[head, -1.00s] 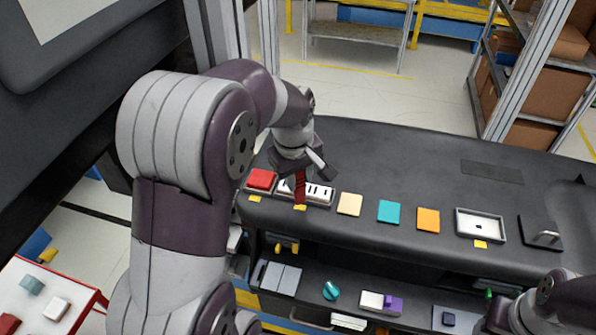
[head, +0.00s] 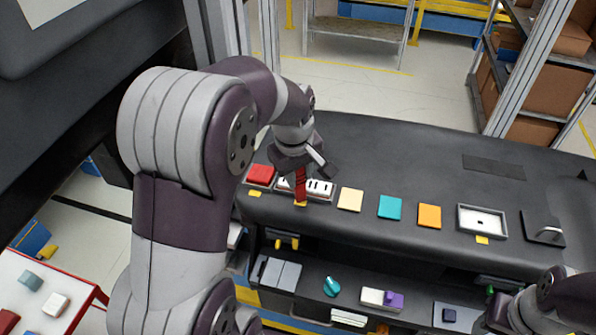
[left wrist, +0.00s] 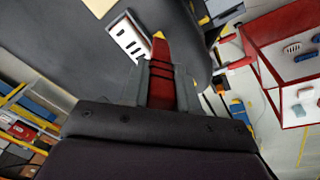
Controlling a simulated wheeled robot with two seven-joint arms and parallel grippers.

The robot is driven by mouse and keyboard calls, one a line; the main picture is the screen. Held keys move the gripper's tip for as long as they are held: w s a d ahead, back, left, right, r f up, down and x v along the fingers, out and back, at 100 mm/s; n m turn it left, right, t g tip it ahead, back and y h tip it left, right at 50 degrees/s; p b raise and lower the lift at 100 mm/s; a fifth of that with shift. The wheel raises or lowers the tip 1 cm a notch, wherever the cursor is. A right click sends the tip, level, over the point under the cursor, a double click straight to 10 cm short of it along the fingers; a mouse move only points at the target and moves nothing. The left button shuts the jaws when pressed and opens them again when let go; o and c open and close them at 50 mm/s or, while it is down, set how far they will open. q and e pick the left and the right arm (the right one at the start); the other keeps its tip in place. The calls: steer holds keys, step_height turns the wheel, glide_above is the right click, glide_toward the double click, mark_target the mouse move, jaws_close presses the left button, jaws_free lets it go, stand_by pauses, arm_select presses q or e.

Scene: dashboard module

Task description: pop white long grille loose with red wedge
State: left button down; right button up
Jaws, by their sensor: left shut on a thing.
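The white long grille (head: 320,188) with dark slots sits in its frame on the dark dashboard, right of a red pad (head: 261,174). It also shows in the left wrist view (left wrist: 128,38). My left gripper (head: 298,166) is shut on the red wedge (head: 301,186), which points down over the grille's left part and front edge. In the left wrist view the wedge (left wrist: 160,88) shows dark bands and a yellow tip beside the grille's edge. I cannot tell whether the tip touches the grille. My right gripper (head: 492,318) is partly in view at the bottom right; its jaws are unclear.
A lower shelf holds a teal knob (head: 332,286) and a white-purple part (head: 382,299). A red-edged table (head: 75,285) stands left.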

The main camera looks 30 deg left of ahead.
arm_select(q)
steer(key=shift+w+a+f, duration=0.1)
steer(key=shift+w+f, duration=0.05)
steer(key=shift+f, duration=0.15)
steer(key=shift+f, duration=0.1)
steer(key=shift+f+b, duration=0.2)
steer(key=shift+b, duration=0.15)
steer(key=shift+s+f, duration=0.1)
steer(key=shift+s, duration=0.1)
stand_by(0.8)
step_height(320, 180, up, 7)
steer(key=p, duration=0.6)
steer(key=shift+w, duration=0.1)
